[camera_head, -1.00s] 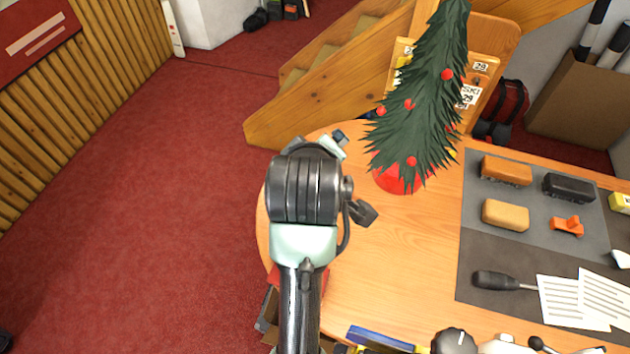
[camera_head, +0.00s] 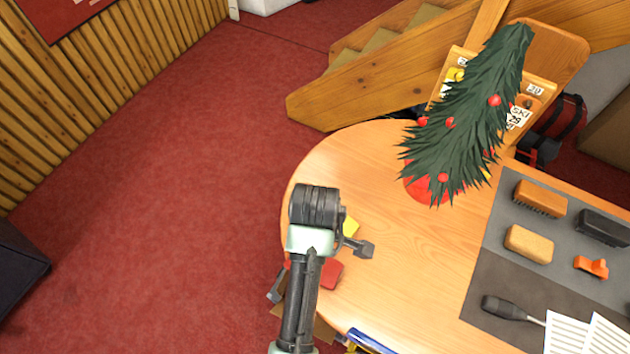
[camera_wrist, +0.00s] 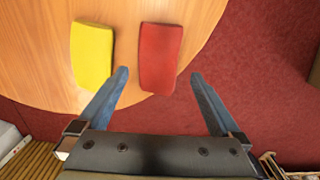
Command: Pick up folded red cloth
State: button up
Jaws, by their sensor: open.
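The folded red cloth (camera_head: 331,274) lies on the wooden table near its rounded edge, partly hidden by my arm in the head view. In the wrist view the red cloth (camera_wrist: 160,55) is a flat rectangular pad close to the table edge. My gripper (camera_wrist: 158,75) is open and empty. Its two blue-grey fingers point toward the table, and the red cloth shows between their tips, nearer the left one. Whether the fingertips are level with the cloth cannot be told.
A folded yellow cloth (camera_wrist: 92,54) lies just left of the red one in the wrist view; its corner shows in the head view (camera_head: 351,228). A small decorated tree (camera_head: 465,120) stands on the table (camera_head: 345,165). A dark mat (camera_head: 490,270) holds brushes and a screwdriver (camera_head: 508,308).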

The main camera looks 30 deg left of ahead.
jog(key=shift+w+a+f+p, duration=0.1)
jog(key=shift+f+p, duration=0.35)
jog(key=shift+f, duration=0.9)
jog(key=shift+w+f+p, duration=0.1)
jog(key=shift+f+p, duration=0.3)
jog(key=shift+f, duration=0.95)
jog(key=c, duration=1.1)
notch_tip(320, 180, up, 10)
jog(key=shift+r+b, duration=0.1)
jog(key=shift+b, duration=0.75)
